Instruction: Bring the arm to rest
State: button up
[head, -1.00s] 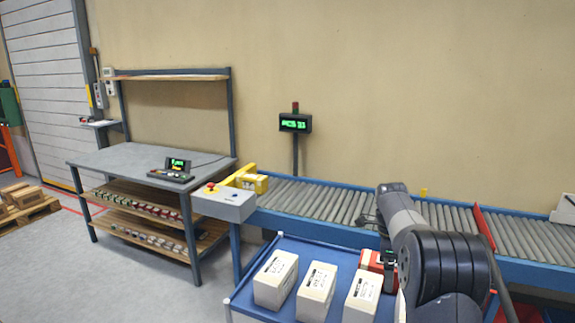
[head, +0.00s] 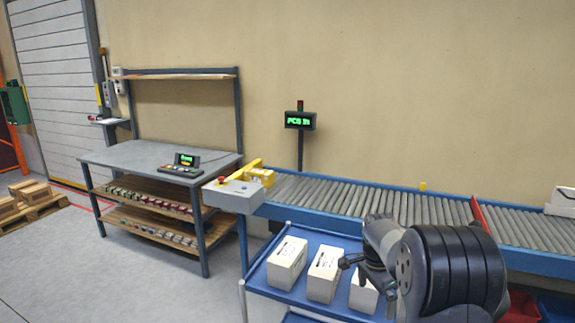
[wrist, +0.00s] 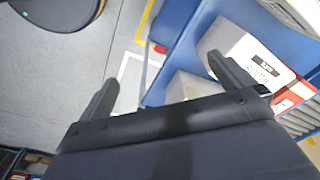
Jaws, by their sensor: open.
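My gripper (head: 346,262) is at the end of my folded arm (head: 400,265), in front of the blue cart at the lower right of the head view. In the wrist view its two dark fingers (wrist: 165,88) stand wide apart with nothing between them. It is open and empty. Below it the wrist view shows the cart's blue edge, grey floor and a white labelled box (wrist: 250,58). In the head view my arm partly hides the rightmost white box (head: 363,293).
Two more white boxes (head: 287,263) (head: 324,273) stand on the blue cart (head: 262,272). Behind runs a roller conveyor (head: 335,196). A workbench (head: 140,158) stands at left. The floor (head: 130,285) in front of it is clear.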

jog(key=shift+s+a+f+n, duration=0.6)
jog(key=shift+s+n, duration=0.1)
jog(key=shift+n, duration=0.2)
jog(key=shift+s+a+f+n, duration=0.5)
jog(key=shift+s+f+n, duration=0.15)
jog(key=shift+n, duration=0.25)
